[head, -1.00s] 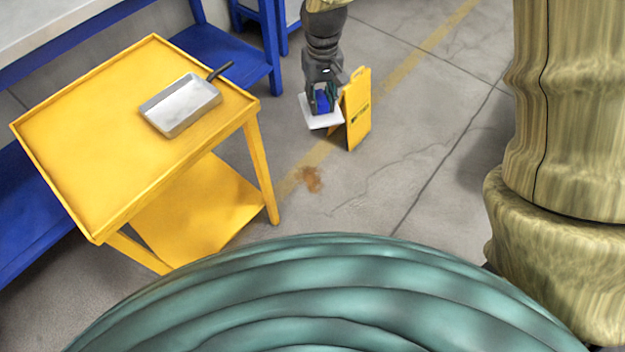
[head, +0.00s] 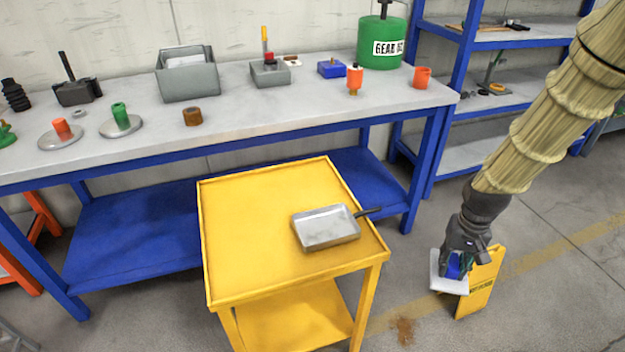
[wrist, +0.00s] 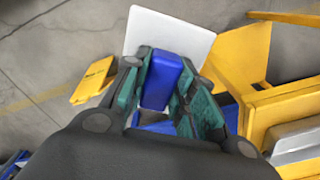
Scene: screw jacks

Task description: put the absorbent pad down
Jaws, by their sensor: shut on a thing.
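My gripper (head: 458,262) is shut on the blue grip of the absorbent pad, a flat white square (head: 449,285). The pad hangs in the air beside the yellow floor sign. In the wrist view the white pad (wrist: 172,36) shows beyond my gripper (wrist: 165,88), with its blue block between the two green-lined fingers. A rusty brown spill (head: 403,331) lies on the floor, to the lower left of the pad. A grey metal pan with a dark handle (head: 326,228) sits on top of the yellow cart (head: 240,262).
The yellow floor sign (head: 482,283) stands close to the right of the pad. A long workbench (head: 230,120) with several parts runs along the wall, and a blue shelf rack (head: 462,90) stands behind. The floor right of the sign is clear.

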